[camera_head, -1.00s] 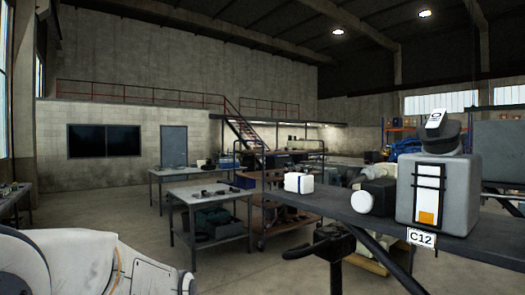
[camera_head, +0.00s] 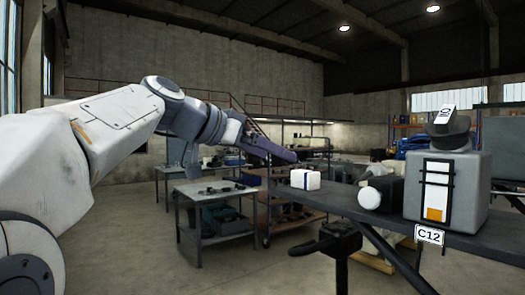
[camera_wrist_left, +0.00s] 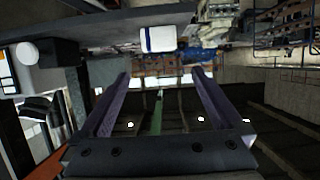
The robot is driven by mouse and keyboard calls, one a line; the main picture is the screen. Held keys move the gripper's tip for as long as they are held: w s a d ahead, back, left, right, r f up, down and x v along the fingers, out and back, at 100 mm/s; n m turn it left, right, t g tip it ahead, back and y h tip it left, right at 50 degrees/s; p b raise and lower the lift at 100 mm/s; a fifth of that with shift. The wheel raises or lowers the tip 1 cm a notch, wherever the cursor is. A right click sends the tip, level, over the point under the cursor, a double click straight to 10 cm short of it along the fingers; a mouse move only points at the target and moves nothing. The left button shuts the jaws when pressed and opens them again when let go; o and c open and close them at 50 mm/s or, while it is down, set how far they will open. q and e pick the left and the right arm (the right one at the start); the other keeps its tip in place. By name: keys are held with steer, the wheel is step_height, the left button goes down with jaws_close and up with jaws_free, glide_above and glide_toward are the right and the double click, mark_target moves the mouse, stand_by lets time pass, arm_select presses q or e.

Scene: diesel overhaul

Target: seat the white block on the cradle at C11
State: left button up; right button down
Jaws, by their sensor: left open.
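The white block (camera_head: 305,180), with a dark blue band, sits on the left end of the dark shelf. It also shows in the left wrist view (camera_wrist_left: 158,40), at the top middle beyond the fingertips. My left gripper (camera_head: 292,157) has purple fingers and reaches in just above and left of the block in the head view. In the left wrist view its fingers (camera_wrist_left: 161,73) are spread apart with nothing between them. I cannot see contact with the block. No C11 label or clearly recognisable cradle shows. My right gripper is not in view.
A black post-like object (camera_head: 338,240) is in front of the shelf. A work table (camera_head: 215,190) stands behind left.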

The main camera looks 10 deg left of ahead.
mark_target(303, 171)
arm_select(q)
steer(key=x, duration=0.5)
steer(key=f+x, duration=0.1)
steer(key=x, duration=0.5)
steer(key=shift+s+a+f, duration=0.1)
steer(key=shift+f, duration=0.15)
steer(key=c, duration=1.2)
steer(key=shift+o, duration=0.2)
steer(key=shift+r+p, duration=0.95)
steer(key=shift+r, duration=0.6)
steer(key=shift+f, duration=0.1)
